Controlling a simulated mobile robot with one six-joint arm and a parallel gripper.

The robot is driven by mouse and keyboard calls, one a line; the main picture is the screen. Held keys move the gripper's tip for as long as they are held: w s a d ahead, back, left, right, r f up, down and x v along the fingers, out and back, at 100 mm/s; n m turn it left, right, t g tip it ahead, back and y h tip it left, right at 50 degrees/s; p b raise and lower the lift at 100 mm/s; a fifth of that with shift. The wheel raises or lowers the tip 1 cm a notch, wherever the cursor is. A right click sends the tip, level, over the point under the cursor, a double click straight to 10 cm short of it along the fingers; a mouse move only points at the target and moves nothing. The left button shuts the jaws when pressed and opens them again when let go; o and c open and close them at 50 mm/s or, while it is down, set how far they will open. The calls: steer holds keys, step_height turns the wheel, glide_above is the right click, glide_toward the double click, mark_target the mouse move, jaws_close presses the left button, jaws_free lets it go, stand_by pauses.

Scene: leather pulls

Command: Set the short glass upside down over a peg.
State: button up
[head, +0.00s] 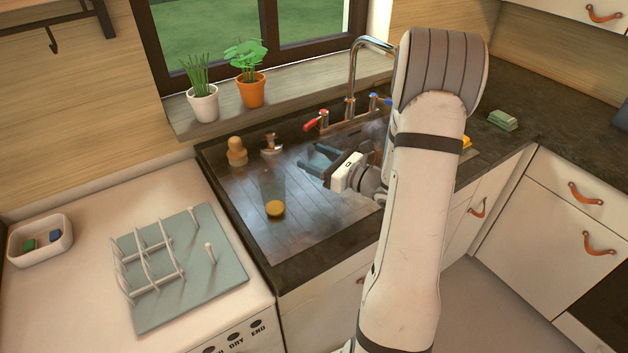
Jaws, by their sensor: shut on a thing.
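My gripper (318,161) is over the dark ribbed drainboard (315,225), its fingers pointing left. It is shut on what seems to be the short glass, which is clear and hard to make out between the dark fingers; I cannot tell which way up it is. A pale blue-grey drying mat (205,292) lies on the white surface at the left. Two white upright pegs, a back one (194,216) and a front one (211,252), stand bare on its right part, well away from my gripper.
A white wire rack (150,262) stands on the mat's left part. A tall clear glass (271,184) stands on the drainboard, with a round orange-yellow thing (275,209) at its base. A wooden-topped item (237,151) and the tap (353,80) are behind.

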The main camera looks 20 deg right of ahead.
steer(key=shift+f, duration=3.4)
steer(key=shift+f, duration=0.25)
steer(key=o, duration=1.1)
steer(key=shift+r, duration=0.1)
steer(key=shift+r, duration=0.1)
steer(key=b+v, duration=0.1)
steer(key=v, duration=1.1)
steer(key=shift+b, duration=0.35)
